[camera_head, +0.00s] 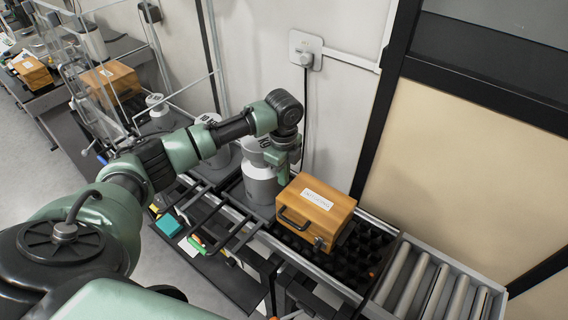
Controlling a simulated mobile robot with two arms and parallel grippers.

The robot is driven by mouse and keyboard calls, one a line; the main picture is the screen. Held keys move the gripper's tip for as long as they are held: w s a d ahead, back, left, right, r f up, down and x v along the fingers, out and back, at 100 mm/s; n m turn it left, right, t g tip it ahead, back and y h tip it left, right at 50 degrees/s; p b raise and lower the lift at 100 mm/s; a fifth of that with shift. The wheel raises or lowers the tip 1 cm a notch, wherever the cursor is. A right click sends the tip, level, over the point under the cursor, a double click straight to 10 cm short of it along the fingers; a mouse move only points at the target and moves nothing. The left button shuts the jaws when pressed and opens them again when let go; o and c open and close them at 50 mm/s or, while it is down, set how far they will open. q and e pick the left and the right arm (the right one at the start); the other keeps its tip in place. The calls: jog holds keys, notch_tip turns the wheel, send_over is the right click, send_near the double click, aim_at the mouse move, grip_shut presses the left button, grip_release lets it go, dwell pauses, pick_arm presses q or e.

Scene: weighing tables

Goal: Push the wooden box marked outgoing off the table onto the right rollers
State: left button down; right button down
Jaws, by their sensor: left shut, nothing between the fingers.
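The wooden box (312,215) is orange-brown with a dark handle, a latch and a white label whose lettering is too small to read surely. It stands upright on a black studded table top (346,268), left of the grey rollers (437,287). My left gripper (282,178) is at the box's back left side, pointing down and shut with nothing in it. I cannot tell whether it touches the box. Its fingertips are partly hard to make out. My right gripper is not in view.
Large grey weights (260,183) stand close left of the box, behind my left arm. A second wooden box (112,80) sits behind clear panels farther left. A teal block (168,225) lies on a lower shelf. The table top right of the box and the rollers are clear.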

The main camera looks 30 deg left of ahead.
pick_arm(q)
jog(key=shift+f, duration=1.4)
